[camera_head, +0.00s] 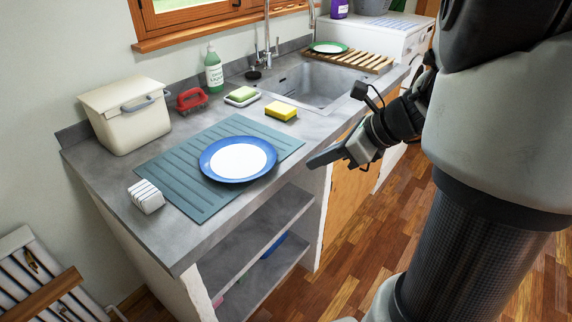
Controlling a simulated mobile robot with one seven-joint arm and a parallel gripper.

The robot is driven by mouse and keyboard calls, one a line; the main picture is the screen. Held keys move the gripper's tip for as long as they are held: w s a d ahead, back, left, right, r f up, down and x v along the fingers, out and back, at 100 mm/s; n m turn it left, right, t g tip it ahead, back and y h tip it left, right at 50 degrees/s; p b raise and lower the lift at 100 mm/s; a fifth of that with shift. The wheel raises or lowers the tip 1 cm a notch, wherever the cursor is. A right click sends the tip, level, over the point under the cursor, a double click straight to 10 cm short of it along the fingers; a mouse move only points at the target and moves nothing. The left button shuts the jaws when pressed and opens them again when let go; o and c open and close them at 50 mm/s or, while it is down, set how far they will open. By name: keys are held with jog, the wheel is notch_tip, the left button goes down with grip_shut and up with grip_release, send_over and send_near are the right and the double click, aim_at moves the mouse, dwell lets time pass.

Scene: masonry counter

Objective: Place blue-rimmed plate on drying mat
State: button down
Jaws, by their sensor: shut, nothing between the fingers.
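The blue-rimmed plate (238,159) has a white centre and lies flat, face up, on the drying mat. The drying mat (176,181) is grey-green and ribbed, and lies on the grey counter. The plate sits toward the mat's front side. My gripper (312,163) is to the right of the plate, in front of the counter's edge, apart from the plate. Its fingers are shut and hold nothing.
A striped white block (146,196) and a yellow sponge (281,111) flank the mat. A cream bin (127,114), red brush (192,99), green bottle (214,71) and soap dish (242,101) stand behind.

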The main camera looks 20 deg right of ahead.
aim_at(247, 166)
jog(key=shift+w+a+r+b+x, duration=0.3)
jog(key=shift+b+x, duration=0.25)
jog(key=shift+x, duration=1.5)
jog(key=shift+w+a+r+b+x, duration=0.2)
jog(key=shift+r+b+x, duration=0.3)
jog(key=shift+x, duration=1.6)
jog(key=shift+w+a+r+b+x, duration=0.25)
jog(key=shift+b+x, duration=0.35)
jog(key=shift+x, duration=1.45)
jog(key=shift+w+a, duration=0.25)
jog(key=shift+w, duration=0.05)
jog(key=w+a+p, duration=0.1)
jog(key=w+a, duration=0.3)
jog(key=shift+f+p, duration=0.1)
jog(key=shift+p, duration=0.2)
jog(key=shift+d, duration=0.1)
